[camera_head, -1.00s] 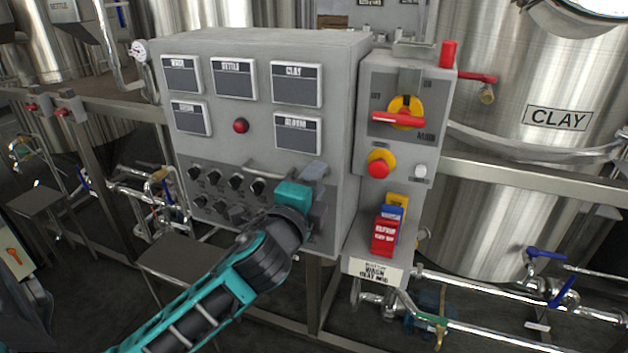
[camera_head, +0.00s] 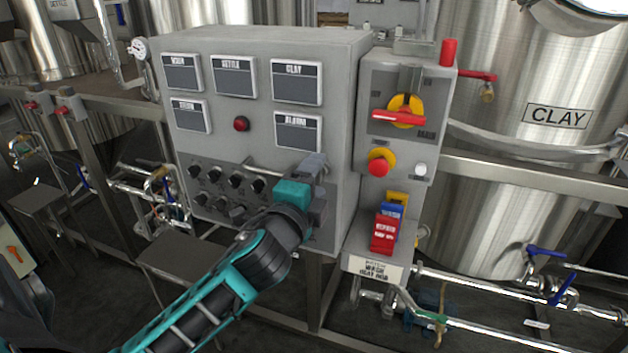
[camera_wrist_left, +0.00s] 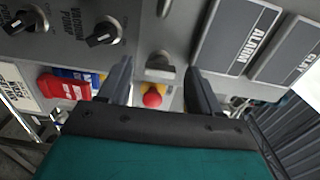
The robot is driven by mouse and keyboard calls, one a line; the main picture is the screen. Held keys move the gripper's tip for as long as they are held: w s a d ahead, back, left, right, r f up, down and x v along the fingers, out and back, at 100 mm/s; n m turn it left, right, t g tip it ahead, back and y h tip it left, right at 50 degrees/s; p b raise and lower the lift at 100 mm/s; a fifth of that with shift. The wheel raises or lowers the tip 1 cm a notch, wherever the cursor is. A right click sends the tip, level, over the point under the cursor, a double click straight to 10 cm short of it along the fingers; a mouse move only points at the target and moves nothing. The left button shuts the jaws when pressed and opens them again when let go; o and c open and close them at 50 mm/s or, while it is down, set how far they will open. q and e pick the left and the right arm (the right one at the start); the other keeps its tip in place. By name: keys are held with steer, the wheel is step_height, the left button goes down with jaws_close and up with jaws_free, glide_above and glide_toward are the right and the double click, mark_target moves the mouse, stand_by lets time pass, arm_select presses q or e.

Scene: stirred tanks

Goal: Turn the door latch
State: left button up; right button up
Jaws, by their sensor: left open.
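A small grey squared knob, which appears to be the door latch (camera_wrist_left: 159,66), sticks out of the grey cabinet face in the left wrist view. It lies between my two fingertips, a little beyond them, with no contact that I can make out. My left gripper (camera_head: 316,167) is open and empty at the right part of the cabinet front, below the ALARM panel; its fingers also show in the left wrist view (camera_wrist_left: 158,80). In the head view the gripper hides the latch. The grey control cabinet (camera_head: 258,52) looks closed. My right gripper is not in view.
Black knobs (camera_head: 236,181) sit left of the gripper. To the right, a switch box carries a red-yellow rotary switch (camera_head: 400,117), an emergency button (camera_head: 379,163) and red and blue tags (camera_head: 385,233). A steel CLAY tank (camera_head: 500,140) stands behind, with pipes below.

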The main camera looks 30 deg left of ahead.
arm_select(q)
steer(key=shift+s, duration=0.1)
steer(key=p+v, duration=0.1)
steer(key=v, duration=1.1)
steer(key=shift+s, duration=0.4)
